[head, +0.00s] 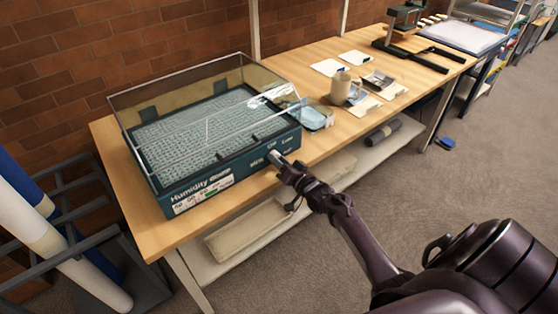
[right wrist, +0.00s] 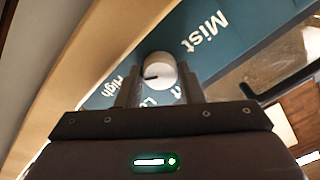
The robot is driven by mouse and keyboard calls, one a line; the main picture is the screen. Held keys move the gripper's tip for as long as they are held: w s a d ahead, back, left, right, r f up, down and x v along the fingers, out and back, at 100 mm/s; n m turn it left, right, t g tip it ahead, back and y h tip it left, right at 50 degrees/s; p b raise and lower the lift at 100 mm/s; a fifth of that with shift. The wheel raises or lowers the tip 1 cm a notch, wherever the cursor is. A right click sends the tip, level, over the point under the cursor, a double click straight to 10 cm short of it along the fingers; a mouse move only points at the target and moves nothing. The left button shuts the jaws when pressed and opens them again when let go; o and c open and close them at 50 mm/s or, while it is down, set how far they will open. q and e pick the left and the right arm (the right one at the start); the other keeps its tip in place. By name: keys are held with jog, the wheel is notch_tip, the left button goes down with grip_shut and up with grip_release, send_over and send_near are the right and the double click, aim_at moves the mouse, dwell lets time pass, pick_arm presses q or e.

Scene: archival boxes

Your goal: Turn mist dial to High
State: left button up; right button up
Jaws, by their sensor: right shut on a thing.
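The mist dial (right wrist: 160,68) is a round white knob on a teal panel in the right wrist view. The word "Mist" stands above right of it, "High" at its left, and partly hidden lettering below. A dark mark on the knob lies at its lower left, on the side toward "High". My right gripper (right wrist: 160,92) has a finger on each side of the knob and is shut on it. In the head view the gripper (head: 275,158) is at the front right of the humidity box (head: 215,183) and hides the dial. My left gripper is not in view.
The humidity box has a clear cover and stands on a wooden table (head: 330,140). A small clear tub (head: 318,117), a beige mug (head: 341,86) and several papers lie to its right. Rolled tubes (head: 50,235) stand in a rack at the left.

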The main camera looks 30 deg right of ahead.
jog(key=o, duration=0.7)
jog(key=s, duration=0.8)
jog(key=shift+d, duration=0.25)
jog(key=shift+w+f, duration=0.1)
jog(key=s+a+f+n+g, duration=0.1)
jog(key=s+a+f+g, duration=0.3)
jog(key=f, duration=0.5)
jog(key=s+a+f+n+g, duration=0.1)
jog(key=s+a+f+g, duration=0.1)
jog(key=s+f, duration=0.6)
jog(key=s+a+f+n+g, duration=0.1)
jog(key=s+a+f+g, duration=0.15)
jog(key=f, duration=0.85)
jog(key=s+a+f+n+g, duration=0.2)
jog(key=s+f, duration=0.3)
jog(key=s, duration=0.5)
jog(key=s+a+f+n+g, duration=0.2)
jog(key=s+a+f+g, duration=0.1)
jog(key=s, duration=0.6)
jog(key=s+a+f+n+g+h, duration=0.1)
jog(key=s+a+f+n+g, duration=0.1)
jog(key=s+f, duration=0.4)
jog(key=s+g, duration=0.1)
jog(key=s, duration=0.3)
jog(key=shift+s+a+f+n, duration=0.25)
jog(key=shift+s+f+n, duration=0.05)
jog(key=shift+s, duration=0.05)
